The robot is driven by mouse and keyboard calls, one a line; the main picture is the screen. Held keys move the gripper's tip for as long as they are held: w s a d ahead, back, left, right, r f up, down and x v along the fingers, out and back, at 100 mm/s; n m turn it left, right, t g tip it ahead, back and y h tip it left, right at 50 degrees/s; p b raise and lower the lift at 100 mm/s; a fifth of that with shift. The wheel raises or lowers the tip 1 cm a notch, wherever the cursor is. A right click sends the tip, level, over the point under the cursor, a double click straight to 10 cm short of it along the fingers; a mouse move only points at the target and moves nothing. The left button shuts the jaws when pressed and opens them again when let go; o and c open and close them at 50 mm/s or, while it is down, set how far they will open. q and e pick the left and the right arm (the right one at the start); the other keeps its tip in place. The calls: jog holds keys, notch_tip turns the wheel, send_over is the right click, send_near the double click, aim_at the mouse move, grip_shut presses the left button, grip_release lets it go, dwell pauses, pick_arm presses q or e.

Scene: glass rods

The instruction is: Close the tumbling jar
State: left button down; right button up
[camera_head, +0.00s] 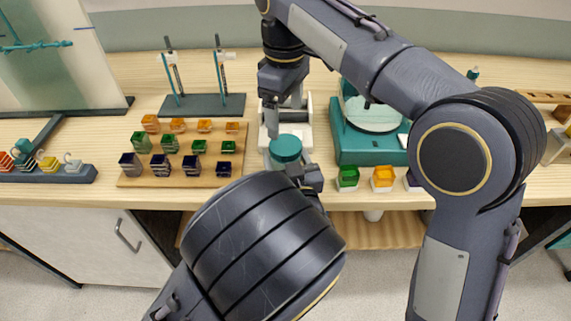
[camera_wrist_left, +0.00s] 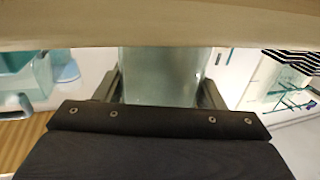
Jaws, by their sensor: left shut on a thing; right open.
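The tumbling jar (camera_head: 270,161) is a clear glass cylinder at the front edge of the bench, with a round teal lid (camera_head: 286,148) over its top. I cannot tell whether the lid is fully seated. My left gripper (camera_head: 307,178) is shut on the jar from the front right, partly hidden by my own arm. In the left wrist view the jar's glass wall (camera_wrist_left: 160,76) sits between the two fingers (camera_wrist_left: 160,92). My right gripper (camera_head: 284,112) is open and empty, pointing down just behind the lid, in front of a white apparatus (camera_head: 263,132).
A wooden board (camera_head: 228,182) with several coloured glass pots lies to the left. A teal instrument (camera_head: 350,150) with a round plate stands to the right, with small coloured pots (camera_head: 382,178) before it. A dark stand (camera_head: 203,106) with two uprights is behind left.

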aim_at(285, 144)
jog(key=shift+a+f+m, duration=0.1)
jog(key=shift+m, duration=0.8)
jog(key=shift+r+m, duration=0.35)
jog(key=shift+m, duration=0.65)
jog(key=shift+f, duration=4.05)
jog(key=c, duration=1)
jog(key=shift+m, duration=0.9)
jog(key=shift+c, duration=0.2)
jog(key=o, duration=1.2)
